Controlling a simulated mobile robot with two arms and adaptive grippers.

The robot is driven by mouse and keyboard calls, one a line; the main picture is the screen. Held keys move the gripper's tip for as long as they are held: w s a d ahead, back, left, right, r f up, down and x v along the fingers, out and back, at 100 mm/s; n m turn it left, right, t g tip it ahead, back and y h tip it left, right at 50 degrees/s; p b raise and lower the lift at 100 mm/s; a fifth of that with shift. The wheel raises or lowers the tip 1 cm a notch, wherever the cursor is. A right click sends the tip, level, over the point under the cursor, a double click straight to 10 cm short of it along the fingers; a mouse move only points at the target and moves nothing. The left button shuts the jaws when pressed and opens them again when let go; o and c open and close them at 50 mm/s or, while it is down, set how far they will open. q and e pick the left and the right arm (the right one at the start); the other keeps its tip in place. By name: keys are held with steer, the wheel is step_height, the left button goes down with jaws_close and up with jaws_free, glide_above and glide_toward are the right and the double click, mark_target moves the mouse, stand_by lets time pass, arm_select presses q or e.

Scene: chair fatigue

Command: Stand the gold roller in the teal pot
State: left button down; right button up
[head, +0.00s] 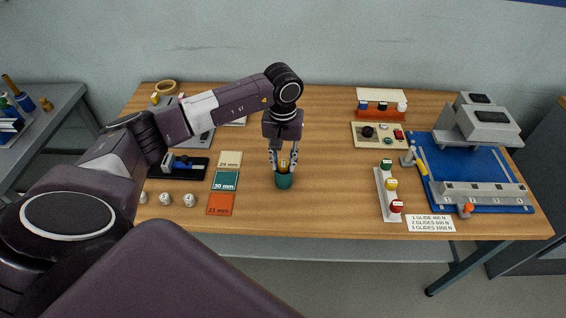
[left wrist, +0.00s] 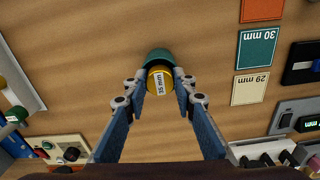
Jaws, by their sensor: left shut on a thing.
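My left gripper (head: 283,160) points down at the middle of the table and is shut on the gold roller (head: 284,164). The roller is upright, its top end with a "35 mm" label facing the camera in the left wrist view (left wrist: 159,80), between the two blue-grey fingers. The teal pot (head: 284,182) stands on the table directly below the fingertips. In the left wrist view the teal pot (left wrist: 158,57) shows behind the roller. The roller's lower end is hidden, and I cannot tell how deep it sits in the pot. My right gripper is out of view.
The table between pot and rack is clear.

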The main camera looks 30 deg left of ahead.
arm_select(q)
steer(key=shift+s+d+f, duration=0.15)
steer(key=shift+s+f, duration=0.25)
steer(key=shift+f, duration=0.4)
steer(key=c, duration=1.7)
jaws_free()
steer(key=shift+o, duration=0.5)
steer(key=shift+w+f, duration=0.2)
steer(key=shift+w, duration=0.05)
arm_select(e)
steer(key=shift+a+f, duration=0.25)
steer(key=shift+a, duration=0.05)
arm_select(q)
steer(key=shift+r, duration=0.15)
